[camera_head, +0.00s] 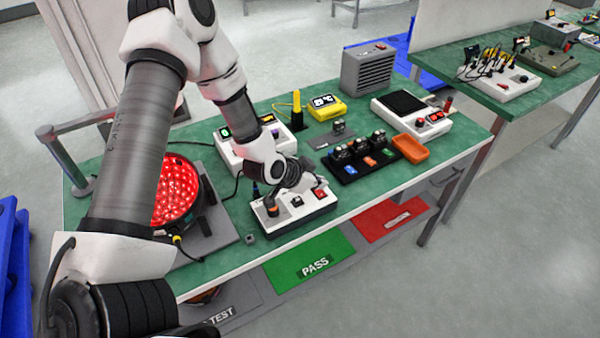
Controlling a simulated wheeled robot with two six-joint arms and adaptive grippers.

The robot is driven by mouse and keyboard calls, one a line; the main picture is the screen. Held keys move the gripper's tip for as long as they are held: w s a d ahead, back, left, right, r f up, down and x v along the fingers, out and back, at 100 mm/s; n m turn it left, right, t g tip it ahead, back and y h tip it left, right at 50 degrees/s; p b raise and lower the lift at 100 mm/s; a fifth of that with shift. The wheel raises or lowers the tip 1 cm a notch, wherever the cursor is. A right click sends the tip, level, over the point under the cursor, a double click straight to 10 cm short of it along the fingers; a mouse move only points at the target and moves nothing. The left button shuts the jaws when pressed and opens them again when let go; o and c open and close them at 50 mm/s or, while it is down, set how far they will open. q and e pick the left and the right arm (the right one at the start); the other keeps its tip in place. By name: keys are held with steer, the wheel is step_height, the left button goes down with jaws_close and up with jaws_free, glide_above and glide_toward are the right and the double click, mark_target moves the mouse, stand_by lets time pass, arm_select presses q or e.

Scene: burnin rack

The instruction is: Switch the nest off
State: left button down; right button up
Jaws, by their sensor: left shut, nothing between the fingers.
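A white control box (302,215) stands near the front edge of the green table. On its top are a red switch (320,194), a dark switch (296,201) and a dark part with orange at the left end. A round fixture, glowing red inside (178,193), stands to the left, partly hidden behind my left arm. I cannot tell for certain which of these is the nest. My right gripper is not in view.
A white unit with a green display (226,146) stands behind the gripper. A black tray (349,173) with several small devices, an orange tray (410,148) and a white device (398,108) are to the right. Green PASS (300,262) and red areas lie below the table's front.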

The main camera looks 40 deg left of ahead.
arm_select(q)
steer(key=p+v, duration=0.3)
steer(key=v, duration=0.8)
steer(key=shift+d+r, duration=0.2)
steer(key=shift+r, duration=0.1)
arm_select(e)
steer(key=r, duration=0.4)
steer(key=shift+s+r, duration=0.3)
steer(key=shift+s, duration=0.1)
arm_select(q)
steer(key=shift+w, duration=0.1)
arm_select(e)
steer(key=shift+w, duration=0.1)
